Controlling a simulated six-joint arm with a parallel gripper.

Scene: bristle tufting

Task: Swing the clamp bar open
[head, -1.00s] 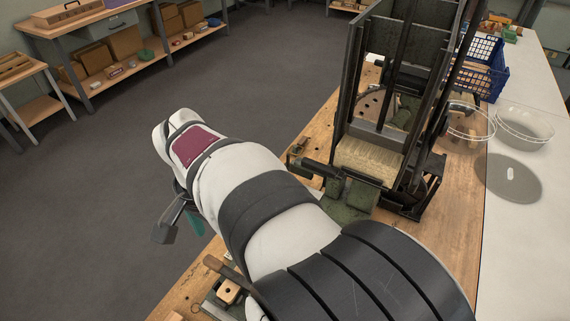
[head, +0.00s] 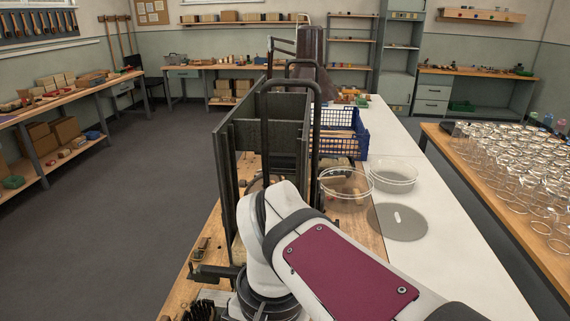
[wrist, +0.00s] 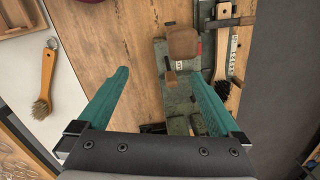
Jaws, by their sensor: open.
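My gripper (wrist: 158,95) is open and empty in the wrist view, its two teal fingers spread wide above the bench. Between and beyond the fingers is a worn green-grey metal fixture (wrist: 176,98) with a rounded brown wooden knob (wrist: 183,43) and a smaller wooden grip (wrist: 170,77). The right finger overlaps the fixture's right side in the picture. A wooden-handled brush with black bristles (wrist: 223,92) lies along that side. I cannot tell for certain which part is the clamp bar, or whether it is shut. In the head view my arm hides the gripper.
In the head view a tall dark metal frame (head: 265,135) stands behind my arm. A blue crate (head: 340,135) and glass bowls (head: 394,176) are to its right. Dark floor lies left.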

